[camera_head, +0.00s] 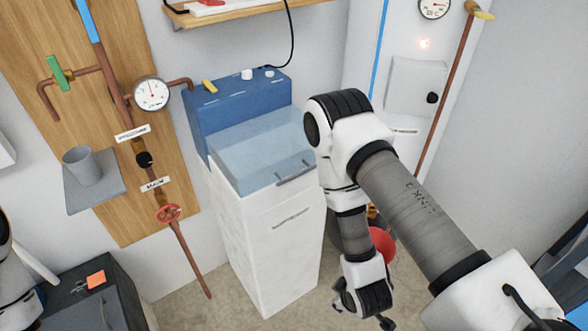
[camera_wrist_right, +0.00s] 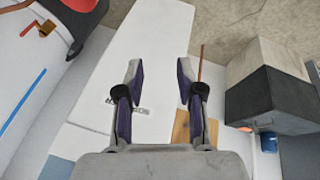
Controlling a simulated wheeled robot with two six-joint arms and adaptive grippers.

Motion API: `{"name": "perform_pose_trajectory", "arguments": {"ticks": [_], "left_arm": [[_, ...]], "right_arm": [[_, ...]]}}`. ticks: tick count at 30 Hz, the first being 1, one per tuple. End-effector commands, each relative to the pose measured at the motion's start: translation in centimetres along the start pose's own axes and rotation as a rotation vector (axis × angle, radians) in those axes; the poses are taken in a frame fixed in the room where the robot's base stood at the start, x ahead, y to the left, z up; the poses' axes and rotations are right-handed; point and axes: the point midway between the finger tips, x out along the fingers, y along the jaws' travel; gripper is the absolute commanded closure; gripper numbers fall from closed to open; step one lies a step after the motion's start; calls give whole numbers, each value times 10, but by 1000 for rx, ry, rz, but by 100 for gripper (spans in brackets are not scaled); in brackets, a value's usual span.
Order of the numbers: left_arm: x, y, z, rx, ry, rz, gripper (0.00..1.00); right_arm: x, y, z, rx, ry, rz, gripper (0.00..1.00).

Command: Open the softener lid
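The softener is a tall white cabinet (camera_head: 272,235) with a blue control head (camera_head: 235,97) at its back. Its translucent light-blue lid (camera_head: 255,150) lies shut over the top, with a grey bar handle (camera_head: 295,173) at the front edge. My right arm covers the lid's right side in the head view. My right gripper (camera_head: 363,308) hangs low, right of the cabinet and well below the handle. In the right wrist view my right gripper (camera_wrist_right: 160,75) has its fingers apart with nothing between them; the white cabinet front (camera_wrist_right: 145,40) lies beyond. My left gripper is out of the head view.
A red bucket (camera_head: 382,243) stands behind my right arm. A dark cabinet (camera_head: 95,300) stands front left. Floor is clear before the softener.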

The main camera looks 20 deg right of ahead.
Motion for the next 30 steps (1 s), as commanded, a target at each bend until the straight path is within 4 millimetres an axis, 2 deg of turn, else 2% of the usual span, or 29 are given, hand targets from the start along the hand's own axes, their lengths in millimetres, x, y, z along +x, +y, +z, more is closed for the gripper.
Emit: {"name": "perform_pose_trajectory", "arguments": {"ticks": [2,5,6,9,12,15,18,22,30], "left_arm": [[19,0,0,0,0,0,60],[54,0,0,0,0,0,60],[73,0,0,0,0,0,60],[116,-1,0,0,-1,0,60],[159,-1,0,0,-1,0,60],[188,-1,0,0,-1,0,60],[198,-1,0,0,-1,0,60],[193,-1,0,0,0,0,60],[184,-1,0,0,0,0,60]], "right_arm": [[12,26,-35,-183,140,160,63],[15,64,-90,-425,305,443,63],[11,78,-113,-515,361,579,63],[-9,101,-160,-665,458,891,63],[-28,110,-192,-701,540,1119,63],[-37,110,-210,-687,601,1201,63],[-47,110,-219,-680,634,1233,63],[-54,117,-227,-672,641,1240,63],[-45,148,-264,-670,641,1239,63]]}}
